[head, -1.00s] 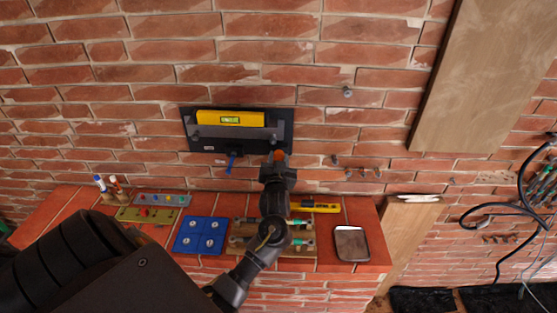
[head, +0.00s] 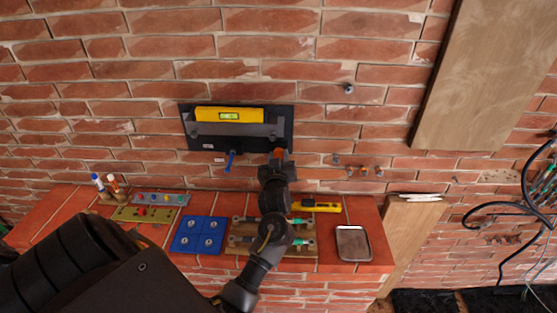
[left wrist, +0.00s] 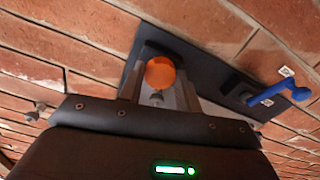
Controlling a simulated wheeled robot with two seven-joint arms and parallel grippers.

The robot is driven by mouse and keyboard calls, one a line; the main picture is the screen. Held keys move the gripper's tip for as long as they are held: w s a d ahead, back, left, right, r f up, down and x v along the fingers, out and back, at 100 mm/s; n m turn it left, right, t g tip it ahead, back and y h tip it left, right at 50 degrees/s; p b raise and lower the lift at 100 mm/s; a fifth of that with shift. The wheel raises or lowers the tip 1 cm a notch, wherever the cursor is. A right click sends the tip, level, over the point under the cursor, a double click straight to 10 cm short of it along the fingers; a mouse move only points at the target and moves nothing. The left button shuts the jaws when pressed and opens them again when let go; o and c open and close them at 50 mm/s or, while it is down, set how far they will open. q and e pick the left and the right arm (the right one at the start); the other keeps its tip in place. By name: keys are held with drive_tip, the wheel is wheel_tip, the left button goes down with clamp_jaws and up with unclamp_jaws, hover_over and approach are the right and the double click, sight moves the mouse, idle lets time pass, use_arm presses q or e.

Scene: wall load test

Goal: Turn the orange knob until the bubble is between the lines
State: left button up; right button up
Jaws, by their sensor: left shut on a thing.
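The orange knob (left wrist: 160,73) sits between my left gripper's fingers in the left wrist view. My left gripper (head: 277,155) is shut on it at the lower right of a dark wall plate (head: 284,118), covering most of the knob in the head view. A yellow spirit level (head: 205,114) lies along a grey bar on this plate and looks nearly level. Its green vial (head: 229,116) shows, but the bubble is too small to place against the lines. My right gripper is not in view.
A blue lever (head: 229,161) hangs below the plate, left of my gripper; it also shows in the left wrist view (left wrist: 278,92). Bolts (head: 364,170) stick out of the wall to the right.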

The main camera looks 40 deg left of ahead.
use_arm(q)
drive_tip(key=shift+n, duration=0.4)
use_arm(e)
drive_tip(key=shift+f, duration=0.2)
use_arm(q)
drive_tip(key=o, duration=1)
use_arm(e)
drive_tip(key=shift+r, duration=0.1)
